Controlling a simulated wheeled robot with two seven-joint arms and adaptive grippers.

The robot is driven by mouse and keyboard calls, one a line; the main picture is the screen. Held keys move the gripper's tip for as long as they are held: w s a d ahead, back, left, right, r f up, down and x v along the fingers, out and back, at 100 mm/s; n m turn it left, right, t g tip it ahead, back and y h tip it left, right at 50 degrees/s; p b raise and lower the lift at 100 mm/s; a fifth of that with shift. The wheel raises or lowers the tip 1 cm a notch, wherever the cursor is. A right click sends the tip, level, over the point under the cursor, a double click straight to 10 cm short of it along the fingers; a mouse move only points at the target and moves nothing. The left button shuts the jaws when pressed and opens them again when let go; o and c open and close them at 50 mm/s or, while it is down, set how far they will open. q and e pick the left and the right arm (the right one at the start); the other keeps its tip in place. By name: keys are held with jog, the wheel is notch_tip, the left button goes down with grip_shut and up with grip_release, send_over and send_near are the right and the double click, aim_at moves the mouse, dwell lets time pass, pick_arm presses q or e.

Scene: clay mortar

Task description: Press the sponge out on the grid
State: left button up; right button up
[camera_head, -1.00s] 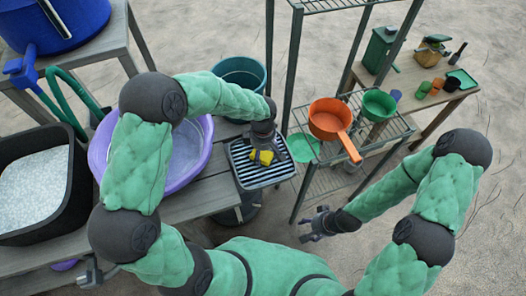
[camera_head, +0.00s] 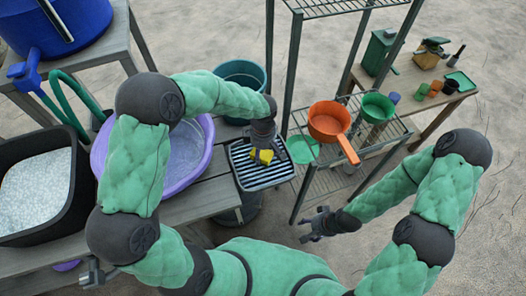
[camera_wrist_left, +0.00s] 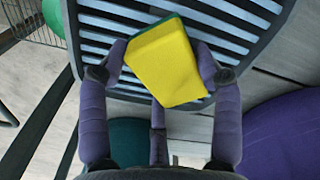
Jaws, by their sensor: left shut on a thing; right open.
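The sponge (camera_head: 263,157) is yellow with a green side. My left gripper (camera_head: 262,146) is shut on it, over the dark slatted grid (camera_head: 247,178). In the left wrist view the sponge (camera_wrist_left: 165,65) sits tilted between the purple-grey fingers, with the grid's slats (camera_wrist_left: 115,40) behind it. I cannot tell whether the sponge touches the slats. The wrist and fingers hide part of the grid in the head view. My right gripper (camera_head: 317,225) is open and empty, away from the grid in front of the wire shelf.
A purple basin (camera_head: 205,160) stands left of the grid, and a teal bucket (camera_head: 240,75) behind it. A wire shelf to the right carries an orange pan (camera_head: 328,122) and a green funnel-like vessel (camera_head: 378,106). A black tub (camera_head: 40,190) is at far left.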

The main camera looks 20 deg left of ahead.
pick_arm(q)
jog(key=shift+r+p, duration=1.2)
jog(key=shift+r, duration=1.15)
jog(key=shift+f, duration=0.1)
